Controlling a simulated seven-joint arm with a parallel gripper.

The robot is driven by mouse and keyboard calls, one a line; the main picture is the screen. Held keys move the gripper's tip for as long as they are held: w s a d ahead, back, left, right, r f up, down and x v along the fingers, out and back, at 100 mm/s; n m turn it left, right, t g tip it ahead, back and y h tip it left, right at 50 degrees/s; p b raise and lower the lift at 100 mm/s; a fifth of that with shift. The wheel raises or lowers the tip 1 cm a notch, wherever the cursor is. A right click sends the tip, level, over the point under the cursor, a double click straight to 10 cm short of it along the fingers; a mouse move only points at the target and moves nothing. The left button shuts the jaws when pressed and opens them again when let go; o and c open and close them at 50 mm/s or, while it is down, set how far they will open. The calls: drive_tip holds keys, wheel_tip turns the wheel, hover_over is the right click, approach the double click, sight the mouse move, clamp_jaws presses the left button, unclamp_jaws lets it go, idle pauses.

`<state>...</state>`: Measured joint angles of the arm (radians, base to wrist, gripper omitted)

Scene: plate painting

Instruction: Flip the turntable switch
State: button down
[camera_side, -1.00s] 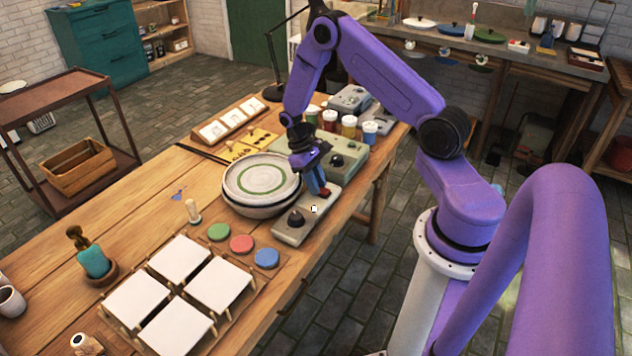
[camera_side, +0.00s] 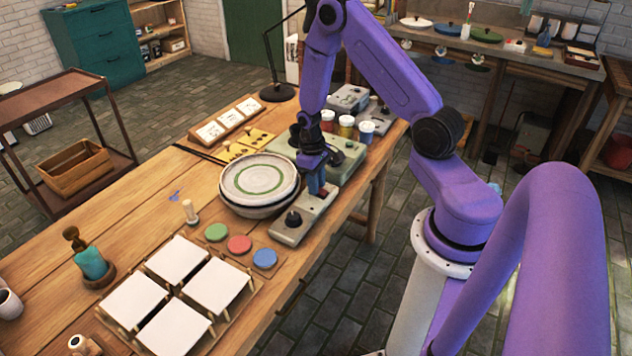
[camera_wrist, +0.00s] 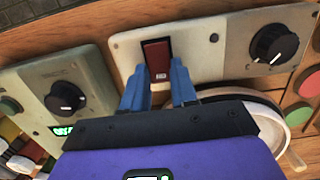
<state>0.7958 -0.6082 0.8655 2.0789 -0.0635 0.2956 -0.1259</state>
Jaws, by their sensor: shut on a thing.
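The turntable switch is a red rocker (camera_wrist: 157,58) on a pale control box, whose bare top shows in the wrist view (camera_wrist: 212,50) and the side view (camera_side: 314,222). A black knob (camera_wrist: 274,44) sits on the same box. My gripper (camera_wrist: 160,88) points down over the box, its blue fingers on either side of the red rocker and shut on it. In the side view my gripper (camera_side: 317,186) largely hides the switch. The turntable carries a pale plate with a green ring (camera_side: 259,180), just left of the box.
A grey-green box with a knob (camera_wrist: 65,97) stands close beside the control box. Paint jars (camera_side: 346,126) stand behind my gripper. Green, red and blue discs (camera_side: 239,244) and white tiles (camera_side: 176,260) lie at the front. Bare table shows at left.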

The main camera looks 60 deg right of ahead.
drive_tip(key=c, duration=0.9)
unclamp_jaws()
drive_tip(key=shift+r, duration=0.1)
drive_tip(key=r, duration=0.5)
drive_tip(key=w+r, duration=0.1)
drive_tip(key=r, duration=1.1)
drive_tip(key=shift+w+r, duration=0.1)
drive_tip(key=shift+w, duration=0.3)
